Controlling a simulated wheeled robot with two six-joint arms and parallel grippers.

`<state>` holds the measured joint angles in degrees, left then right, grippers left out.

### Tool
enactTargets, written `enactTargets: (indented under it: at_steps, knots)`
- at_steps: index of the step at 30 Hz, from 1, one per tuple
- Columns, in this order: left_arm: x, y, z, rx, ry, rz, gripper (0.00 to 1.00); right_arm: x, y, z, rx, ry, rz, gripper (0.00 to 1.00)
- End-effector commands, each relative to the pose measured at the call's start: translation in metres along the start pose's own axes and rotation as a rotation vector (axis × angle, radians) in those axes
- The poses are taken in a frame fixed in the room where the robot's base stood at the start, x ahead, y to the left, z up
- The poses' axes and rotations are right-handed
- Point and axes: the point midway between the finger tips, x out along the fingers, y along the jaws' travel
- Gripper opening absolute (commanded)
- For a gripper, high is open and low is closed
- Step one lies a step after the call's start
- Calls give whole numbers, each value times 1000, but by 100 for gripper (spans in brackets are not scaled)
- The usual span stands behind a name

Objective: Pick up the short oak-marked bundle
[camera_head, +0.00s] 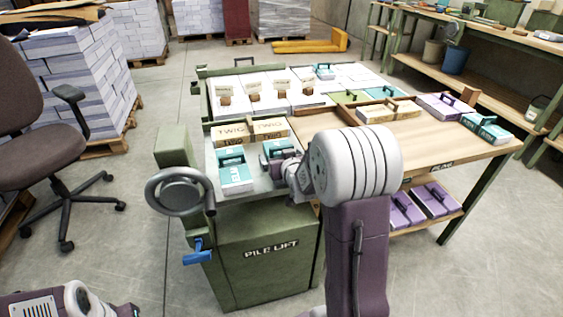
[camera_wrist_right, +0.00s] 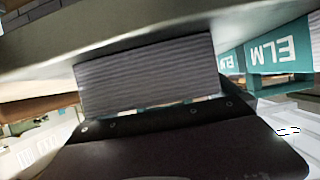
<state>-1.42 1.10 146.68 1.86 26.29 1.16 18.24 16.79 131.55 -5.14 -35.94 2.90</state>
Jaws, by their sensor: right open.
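My right gripper (camera_head: 285,162) is over the pile lift at a teal-wrapped bundle (camera_head: 274,147), which it partly hides; the jaws are open. In the right wrist view a grey ridged block (camera_wrist_right: 150,75), like page edges, stands close in front of the dark gripper plate. A teal bundle marked ELM (camera_wrist_right: 278,52) is to its right. Another teal bundle with a dark handle (camera_head: 235,176) lies left of the gripper on the lift. I cannot read an oak mark on any bundle. Part of my left arm shows at bottom left; its gripper is out of view.
The wooden table (camera_head: 440,138) at right carries a cream bundle (camera_head: 388,110), a purple bundle (camera_head: 440,106) and a teal bundle (camera_head: 487,128). A handwheel (camera_head: 180,191) sticks out left of the lift.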

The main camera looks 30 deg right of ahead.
Motion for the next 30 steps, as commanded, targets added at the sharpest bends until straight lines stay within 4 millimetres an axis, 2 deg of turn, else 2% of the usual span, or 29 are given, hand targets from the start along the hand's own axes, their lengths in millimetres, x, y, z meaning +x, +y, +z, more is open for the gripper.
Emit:
enactTargets:
  at_steps: [3, 9, 11, 12, 20, 23, 28, 30]
  knots:
    - [-1, 0, 0, 0, 0, 0, 0, 0, 0, 0, 0, 0, 0, 100]
    - [-1, 0, 0, 0, 0, 0, 0, -1, 0, 0, 0, 0, 0, 44]
    - [-1, 0, 0, 0, 0, 0, 0, -1, 0, 0, 0, -1, 0, 28]
    - [-1, 0, 0, 0, 0, 0, 0, -1, 0, -1, 0, 2, 0, 23]
    - [-3, 0, 0, 0, 0, 0, 0, -2, 0, -5, 0, 2, 0, 23]
    - [-10, 0, -1, 0, 0, 0, 0, -6, 0, -15, 0, 3, 0, 23]
    - [-26, 0, -3, 0, 0, 0, 0, -18, 0, -43, 1, 5, 0, 23]
    - [-30, 1, -3, 0, 0, 0, 0, -30, 6, -46, 0, 3, 3, 23]
